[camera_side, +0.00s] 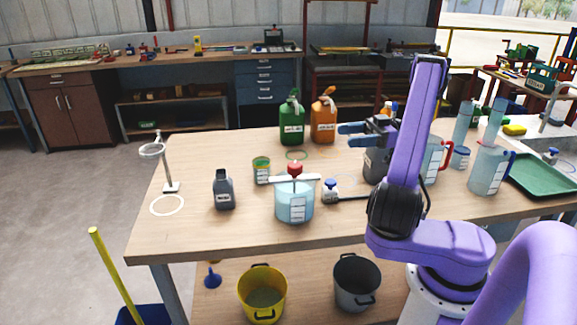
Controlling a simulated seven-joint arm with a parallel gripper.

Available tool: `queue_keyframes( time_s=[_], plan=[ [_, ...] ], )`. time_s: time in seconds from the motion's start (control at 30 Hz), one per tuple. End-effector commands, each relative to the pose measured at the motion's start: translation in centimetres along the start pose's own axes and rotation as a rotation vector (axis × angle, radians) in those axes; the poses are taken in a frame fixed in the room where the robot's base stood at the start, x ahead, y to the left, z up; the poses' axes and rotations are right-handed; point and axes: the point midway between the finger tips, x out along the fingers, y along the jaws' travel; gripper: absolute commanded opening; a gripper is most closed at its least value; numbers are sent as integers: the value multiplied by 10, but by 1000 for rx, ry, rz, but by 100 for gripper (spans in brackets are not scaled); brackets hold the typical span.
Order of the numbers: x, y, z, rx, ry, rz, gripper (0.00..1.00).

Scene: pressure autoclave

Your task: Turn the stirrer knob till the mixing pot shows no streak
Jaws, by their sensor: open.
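The mixing pot (294,206) is a clear vessel with pale blue contents and a white label, standing near the front middle of the table. The red stirrer knob (295,168) sits on top of it, above a white crossbar (280,178). I cannot tell at this size whether there is a streak in the pot. My gripper (345,134) is open and empty, with its blue fingers pointing left. In the picture it is up and to the right of the knob, apart from it. My arm hides part of the table's right side.
A dark bottle (224,190) and a small green-yellow can (261,170) stand left of the pot. A blue-knobbed valve (331,190) lies close on its right. Green (291,122) and orange (323,120) jugs stand behind. The table's front left is clear.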

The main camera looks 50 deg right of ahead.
Motion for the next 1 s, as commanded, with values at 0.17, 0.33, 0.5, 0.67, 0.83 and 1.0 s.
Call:
queue_keyframes(
  time_s=[0.17,0.33,0.5,0.67,0.83,1.0],
  plan=[
    [0,0,44,3,1,0,68],
    [0,0,68,0,0,-1,68],
    [9,0,71,-1,-2,-3,68],
    [33,-1,70,0,-2,-4,68],
    [66,-1,70,0,-2,-5,68],
    [97,-1,70,-1,-1,-5,68]
  ],
)
